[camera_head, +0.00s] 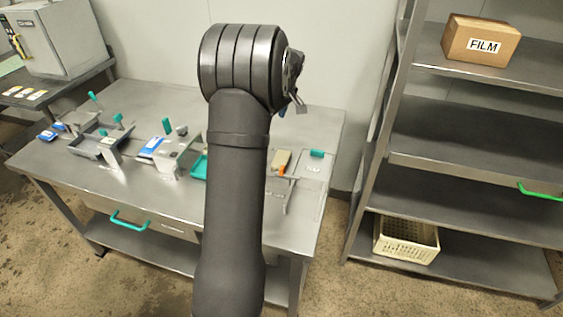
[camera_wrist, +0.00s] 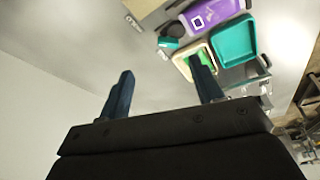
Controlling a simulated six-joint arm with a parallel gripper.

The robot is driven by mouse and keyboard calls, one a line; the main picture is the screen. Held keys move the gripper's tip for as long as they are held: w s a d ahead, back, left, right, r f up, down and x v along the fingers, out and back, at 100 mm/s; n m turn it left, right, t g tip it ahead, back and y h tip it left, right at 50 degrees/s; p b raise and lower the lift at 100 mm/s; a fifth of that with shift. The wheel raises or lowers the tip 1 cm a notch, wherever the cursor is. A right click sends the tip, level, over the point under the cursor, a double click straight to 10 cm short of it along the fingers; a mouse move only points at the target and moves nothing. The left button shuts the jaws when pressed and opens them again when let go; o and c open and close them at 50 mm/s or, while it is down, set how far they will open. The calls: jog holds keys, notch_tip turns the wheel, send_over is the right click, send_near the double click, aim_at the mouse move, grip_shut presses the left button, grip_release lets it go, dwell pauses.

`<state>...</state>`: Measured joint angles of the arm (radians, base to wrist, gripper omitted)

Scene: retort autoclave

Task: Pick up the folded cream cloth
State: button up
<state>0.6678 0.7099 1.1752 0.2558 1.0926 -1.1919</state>
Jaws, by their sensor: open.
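My gripper (camera_wrist: 160,66) is open, with its two dark blue fingers spread apart and nothing between them in the wrist view. In the head view my arm hides most of it. A small tan-cream piece (camera_head: 283,158) lies on the right part of the steel table beside an orange item; it may be the folded cream cloth, but it is too small to be sure. In the wrist view a cream-rimmed piece with a green middle (camera_wrist: 184,66) lies beyond the right finger, partly covered by it. I cannot clearly make out a folded cloth there.
The steel table (camera_head: 225,100) holds several fixtures, blue items and teal-handled parts. In the wrist view a purple item (camera_wrist: 213,12) and a teal tray (camera_wrist: 235,42) lie close together. A shelf rack with a FILM box (camera_head: 481,40) and a cream basket (camera_head: 406,240) stands right.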

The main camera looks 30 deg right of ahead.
jog(key=s+m, duration=0.1)
jog(key=m, duration=0.1)
jog(key=m+h, duration=0.4)
jog(key=m, duration=0.8)
send_near(281, 159)
jog(key=x, duration=0.3)
jog(key=shift+s+a+f, duration=0.1)
jog(key=shift+f, duration=0.1)
jog(key=shift+w+x, duration=0.1)
jog(key=shift+x, duration=1.4)
jog(key=shift+w+x, duration=0.15)
jog(key=shift+x, duration=1.4)
jog(key=shift+f, duration=0.1)
jog(key=c, duration=0.7)
